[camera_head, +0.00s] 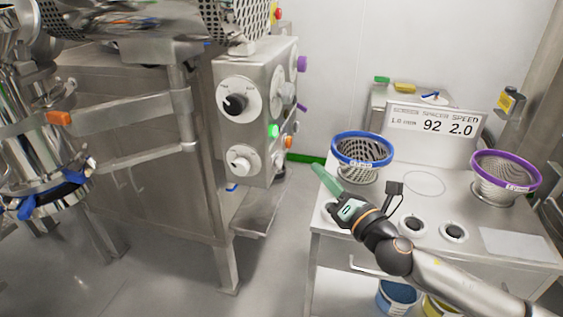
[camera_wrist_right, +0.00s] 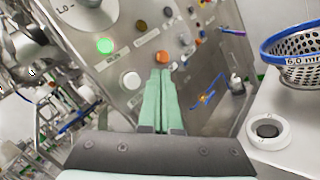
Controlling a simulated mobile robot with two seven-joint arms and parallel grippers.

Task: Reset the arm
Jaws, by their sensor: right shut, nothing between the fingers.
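My right gripper (camera_head: 319,171) is shut and empty, its green fingers together. In the head view it is in the air by the left front edge of the steel worktable (camera_head: 316,212), left of the blue-rimmed basket. In the right wrist view the gripper (camera_wrist_right: 161,74) points towards a steel control panel (camera_wrist_right: 120,40), its tips overlapping the area just below an orange button (camera_wrist_right: 162,57). Whether the tips touch the panel cannot be told. My right arm reaches in from the lower right. My left gripper is not in view.
The control panel has a lit green button (camera_head: 273,131) and black knob (camera_head: 236,103). On the worktable are a blue-rimmed basket (camera_head: 362,152), a purple-rimmed basket (camera_head: 505,176) and a display reading 92 and 2.0 (camera_head: 436,124). Buckets (camera_head: 398,297) stand below. A floor gap separates machine and table.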

